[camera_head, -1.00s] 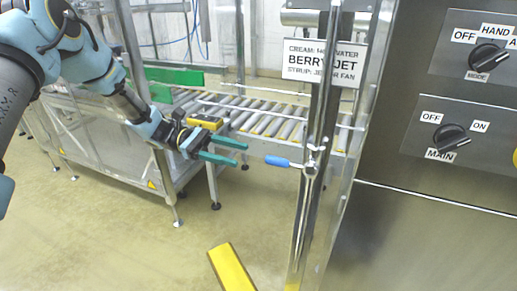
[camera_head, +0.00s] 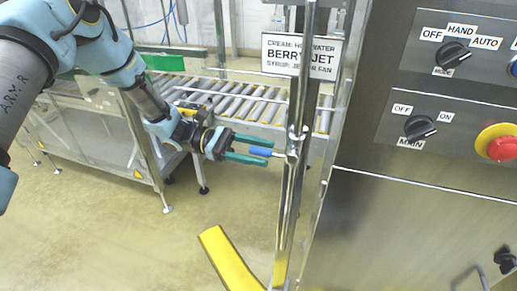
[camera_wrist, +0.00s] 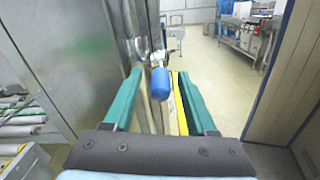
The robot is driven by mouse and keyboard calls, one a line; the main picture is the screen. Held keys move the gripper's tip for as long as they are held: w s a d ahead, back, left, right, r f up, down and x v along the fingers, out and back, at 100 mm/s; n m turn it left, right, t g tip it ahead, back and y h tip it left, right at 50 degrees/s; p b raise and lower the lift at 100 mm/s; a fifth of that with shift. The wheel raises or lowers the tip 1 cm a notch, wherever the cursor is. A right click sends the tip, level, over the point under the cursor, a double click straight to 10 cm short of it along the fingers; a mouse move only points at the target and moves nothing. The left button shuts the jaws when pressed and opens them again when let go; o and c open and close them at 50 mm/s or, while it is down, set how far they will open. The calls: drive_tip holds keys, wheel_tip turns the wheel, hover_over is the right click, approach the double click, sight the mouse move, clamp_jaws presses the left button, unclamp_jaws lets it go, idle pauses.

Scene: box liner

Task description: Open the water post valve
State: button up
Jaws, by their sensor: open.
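The water post (camera_head: 290,190) is a shiny vertical pipe in the middle of the head view. Its valve has a blue lever handle (camera_head: 260,152) that sticks out to the left, roughly level, from the valve body (camera_head: 293,150). My gripper (camera_head: 258,149) has teal fingers and is open at the handle. In the wrist view the blue handle (camera_wrist: 160,84) lies between the two open fingers (camera_wrist: 165,88), pointing toward the camera.
A steel cabinet with MODE and MAIN switches and a red stop button (camera_head: 503,148) stands close on the right. A roller conveyor (camera_head: 235,103) is behind my arm. A yellow floor guard (camera_head: 228,258) stands below.

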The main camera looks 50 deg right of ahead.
clamp_jaws()
idle(0.4)
idle(1.0)
